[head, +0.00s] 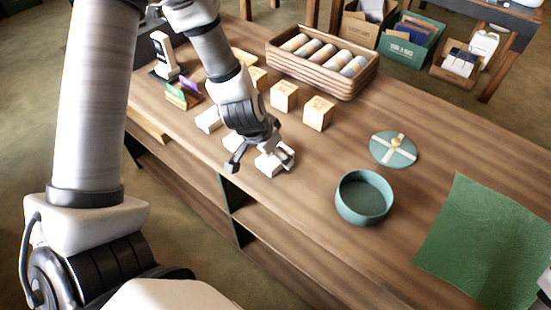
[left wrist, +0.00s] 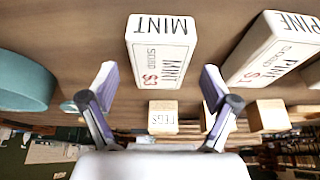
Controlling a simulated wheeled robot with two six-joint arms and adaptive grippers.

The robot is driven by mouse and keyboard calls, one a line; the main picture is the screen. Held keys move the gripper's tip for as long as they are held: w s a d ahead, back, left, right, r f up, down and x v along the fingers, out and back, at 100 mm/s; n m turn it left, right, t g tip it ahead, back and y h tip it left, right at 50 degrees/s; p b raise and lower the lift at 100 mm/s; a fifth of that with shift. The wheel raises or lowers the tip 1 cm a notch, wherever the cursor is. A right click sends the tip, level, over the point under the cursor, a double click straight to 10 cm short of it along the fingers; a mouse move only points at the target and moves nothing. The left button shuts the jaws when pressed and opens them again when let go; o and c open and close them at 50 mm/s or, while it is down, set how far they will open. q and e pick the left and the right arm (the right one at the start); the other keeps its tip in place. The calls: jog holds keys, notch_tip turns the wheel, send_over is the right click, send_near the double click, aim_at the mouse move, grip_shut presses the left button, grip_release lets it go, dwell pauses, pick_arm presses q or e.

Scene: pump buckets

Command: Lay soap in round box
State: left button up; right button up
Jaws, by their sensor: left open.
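The soap labelled MINT (left wrist: 160,50) is a white block lying on the wooden counter. It also shows in the head view (head: 268,169), partly covered by my gripper. My left gripper (head: 260,161) is open and empty above it; in the left wrist view the fingers (left wrist: 158,82) stand apart with the mint soap ahead between them. A soap labelled PINE (left wrist: 275,50) lies beside it. The round box (head: 363,200) is teal, open and looks empty, to the right of my gripper. Its lid (head: 393,150), teal with a cream ribbon cross, lies behind it.
Wooden blocks (head: 318,113) stand behind the soaps. A wicker basket (head: 340,88) of rolled goods is at the back. A green cloth (head: 480,245) lies at the right. The counter between the mint soap and round box is clear. A sliver at the lower right edge is unclear.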

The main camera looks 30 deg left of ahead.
pick_arm(q)
jog(key=shift+w+f, duration=0.25)
jog(key=shift+f, duration=0.3)
jog(key=shift+s+r, duration=0.15)
jog(key=shift+s, duration=0.05)
jog(key=shift+w+f, duration=0.1)
jog(key=shift+f, duration=0.2)
jog(key=shift+c, duration=0.3)
jog(key=c, duration=1.4)
